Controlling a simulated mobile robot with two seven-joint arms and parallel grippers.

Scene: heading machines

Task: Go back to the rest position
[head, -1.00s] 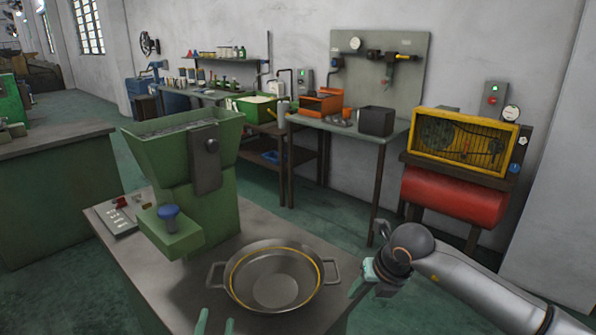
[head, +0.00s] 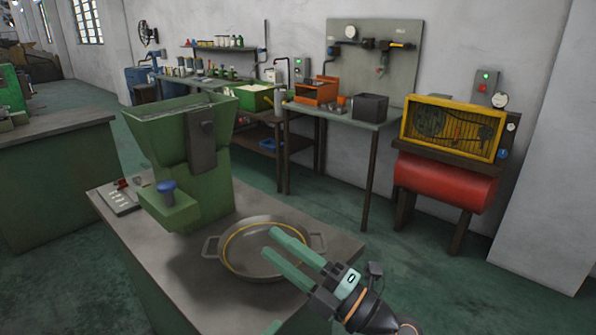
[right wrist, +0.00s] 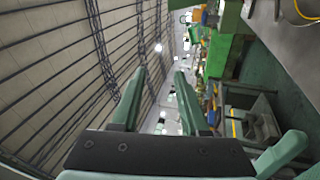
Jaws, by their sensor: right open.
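My right gripper (head: 270,242) is open, with pale green fingers. In the head view its fingers overlap the far right part of the grey pan (head: 235,262); I see nothing between them. The right wrist view also shows the gripper (right wrist: 160,72) open and empty, with the ceiling behind it. The two-handled pan, with a yellow ring inside, sits on the bench beside the green hopper machine (head: 208,180) and looks empty.
The grey bench top (head: 190,262) has a switch panel (head: 122,197) on its left. A side table (head: 335,112) with a dark box (head: 369,107) stands behind, and a red tank (head: 445,187) under a yellow guard (head: 453,128) stands at the right. The floor between is clear.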

